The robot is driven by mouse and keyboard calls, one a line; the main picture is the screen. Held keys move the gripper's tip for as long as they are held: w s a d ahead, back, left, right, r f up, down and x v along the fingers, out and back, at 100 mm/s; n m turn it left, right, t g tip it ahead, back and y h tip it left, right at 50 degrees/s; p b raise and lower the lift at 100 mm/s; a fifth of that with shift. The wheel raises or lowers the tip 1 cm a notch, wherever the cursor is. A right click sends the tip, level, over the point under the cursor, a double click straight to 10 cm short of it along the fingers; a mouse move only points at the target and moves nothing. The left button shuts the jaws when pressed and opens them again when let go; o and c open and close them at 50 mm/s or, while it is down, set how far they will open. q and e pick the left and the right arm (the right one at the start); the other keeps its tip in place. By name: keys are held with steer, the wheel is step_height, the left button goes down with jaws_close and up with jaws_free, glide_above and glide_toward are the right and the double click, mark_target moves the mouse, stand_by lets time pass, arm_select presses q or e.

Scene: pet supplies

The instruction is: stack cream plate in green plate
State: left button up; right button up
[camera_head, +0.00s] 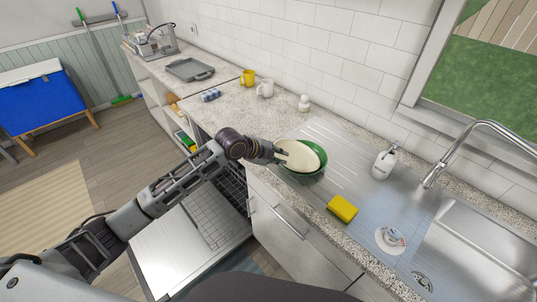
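The green plate (306,175) sits on the drainboard beside the sink, near the counter's front edge. The cream plate (308,155) lies over it, tilted, covering most of its inside; only the green rim shows at the front and right. I cannot tell whether the cream plate rests fully on the green one. My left gripper (282,155) comes in from the left, at the cream plate's left edge, and appears shut on that edge. The far finger is partly hidden. My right gripper is out of view.
A yellow sponge (342,208) lies in front right of the plates. A white soap bottle (384,162) and the faucet (475,140) stand farther right. Yellow (247,78) and white (265,88) mugs stand behind. An open dishwasher (190,245) is below my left arm.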

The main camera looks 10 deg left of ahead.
arm_select(q)
steer(key=shift+b+v, duration=0.3)
steer(key=shift+v, duration=2.55)
steer(key=shift+f, duration=0.1)
